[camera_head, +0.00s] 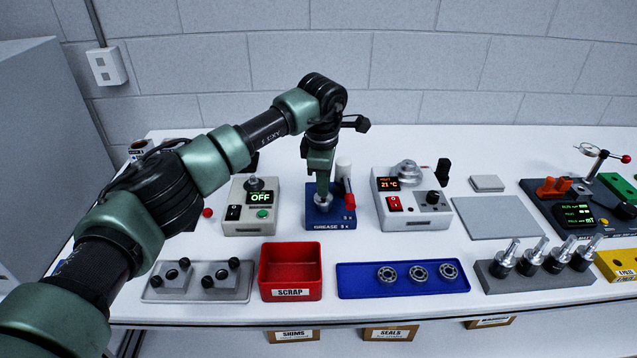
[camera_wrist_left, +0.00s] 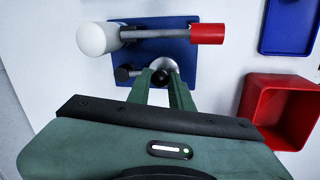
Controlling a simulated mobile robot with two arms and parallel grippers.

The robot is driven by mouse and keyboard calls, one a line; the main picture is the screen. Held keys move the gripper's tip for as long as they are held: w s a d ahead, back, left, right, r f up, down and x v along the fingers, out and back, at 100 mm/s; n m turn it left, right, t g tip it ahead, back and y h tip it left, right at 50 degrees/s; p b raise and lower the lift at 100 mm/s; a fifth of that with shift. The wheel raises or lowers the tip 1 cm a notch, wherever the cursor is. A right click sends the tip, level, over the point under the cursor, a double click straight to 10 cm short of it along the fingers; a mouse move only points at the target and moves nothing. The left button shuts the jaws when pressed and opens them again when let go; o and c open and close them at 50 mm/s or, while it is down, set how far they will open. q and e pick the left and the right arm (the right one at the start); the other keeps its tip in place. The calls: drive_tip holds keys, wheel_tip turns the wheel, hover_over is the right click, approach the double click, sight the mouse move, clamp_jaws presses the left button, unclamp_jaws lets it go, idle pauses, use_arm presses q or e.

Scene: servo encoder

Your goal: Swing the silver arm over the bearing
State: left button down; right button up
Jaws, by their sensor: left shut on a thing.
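The blue grease station (camera_head: 318,216), labelled GREASE, stands mid-table; its blue base (camera_wrist_left: 207,72) also shows in the left wrist view. Its silver arm (camera_wrist_left: 158,33) runs from a white rounded top (camera_wrist_left: 97,39) to a red end (camera_wrist_left: 207,33). The arm lies beside the round silver seat, not over it. My left gripper (camera_head: 322,193) points down at the seat. Its fingertips (camera_wrist_left: 164,79) are closed around a small round silver piece with a dark centre, which looks like a bearing; the fingers partly hide it. My right gripper is in neither view.
The red SCRAP bin (camera_head: 290,293) and the blue tray (camera_head: 360,284) with three bearings (camera_head: 419,272) are in front. A grey OFF box (camera_head: 250,227) is left of the station, a heater (camera_head: 412,222) right. A grey mat (camera_head: 495,219) is clear.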

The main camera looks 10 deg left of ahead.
use_arm(q)
drive_tip(key=shift+d, duration=0.15)
idle(0.3)
drive_tip(key=c, duration=1.3)
unclamp_jaws()
drive_tip(key=shift+o, duration=0.2)
wheel_tip(320, 180, up, 8)
drive_tip(key=s+b, duration=0.1)
drive_tip(key=shift+s+f+b, duration=0.2)
drive_tip(key=shift+b, duration=0.1)
